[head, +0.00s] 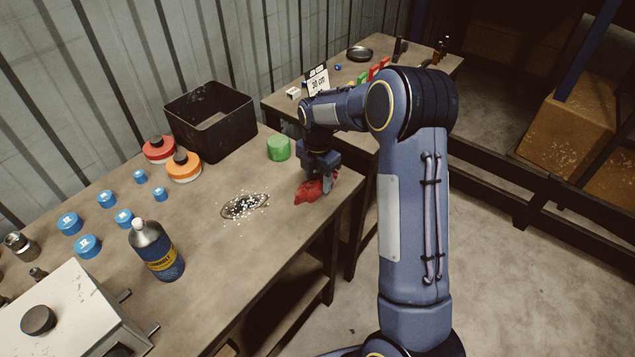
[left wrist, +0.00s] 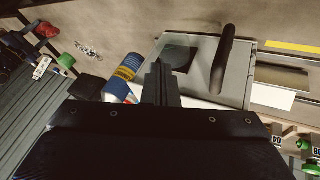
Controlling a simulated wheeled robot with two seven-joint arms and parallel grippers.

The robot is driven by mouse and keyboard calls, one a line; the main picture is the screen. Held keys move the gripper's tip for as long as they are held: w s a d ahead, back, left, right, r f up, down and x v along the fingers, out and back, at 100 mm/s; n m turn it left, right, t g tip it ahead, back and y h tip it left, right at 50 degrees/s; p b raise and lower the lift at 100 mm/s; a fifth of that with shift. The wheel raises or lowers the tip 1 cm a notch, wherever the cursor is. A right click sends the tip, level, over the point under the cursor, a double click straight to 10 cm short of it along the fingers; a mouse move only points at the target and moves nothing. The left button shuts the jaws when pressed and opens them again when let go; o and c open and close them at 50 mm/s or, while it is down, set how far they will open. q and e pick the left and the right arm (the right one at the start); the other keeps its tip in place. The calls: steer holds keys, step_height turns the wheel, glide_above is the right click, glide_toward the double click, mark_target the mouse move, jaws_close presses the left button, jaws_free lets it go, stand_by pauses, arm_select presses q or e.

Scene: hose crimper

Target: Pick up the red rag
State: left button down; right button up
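The red rag (head: 308,193) lies crumpled near the front right edge of the workbench in the head view. My right gripper (head: 320,181) points down right at the rag, with its fingers against or around it. The fingers partly hide the rag, and I cannot tell whether they are closed on it. My left gripper is not in the head view. In the left wrist view its fingers (left wrist: 161,82) are close together with nothing seen between them, above the bench.
White bits lie on a dark patch (head: 244,206) left of the rag. A green can (head: 279,148), black bin (head: 212,144) and orange and red tins (head: 184,167) stand behind. A blue bottle (head: 157,252) and white machine (head: 72,312) are at left front.

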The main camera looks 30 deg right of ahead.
mark_target(318, 176)
steer(key=shift+c, duration=1.1)
steer(key=shift+r, duration=0.1)
steer(key=shift+r, duration=0.2)
step_height(318, 176, up, 4)
steer(key=p, duration=0.3)
steer(key=shift+f, duration=0.2)
steer(key=s+r+p, duration=0.1)
steer(key=s+r, duration=0.2)
steer(key=s, duration=0.1)
steer(key=s+r+p, duration=0.1)
steer(key=s+r, duration=0.2)
steer(key=s, duration=0.2)
steer(key=s+r+p, duration=0.1)
steer(key=s+r, duration=0.1)
steer(key=s, duration=0.3)
steer(key=shift+r+p, duration=0.3)
steer(key=shift+r, duration=0.1)
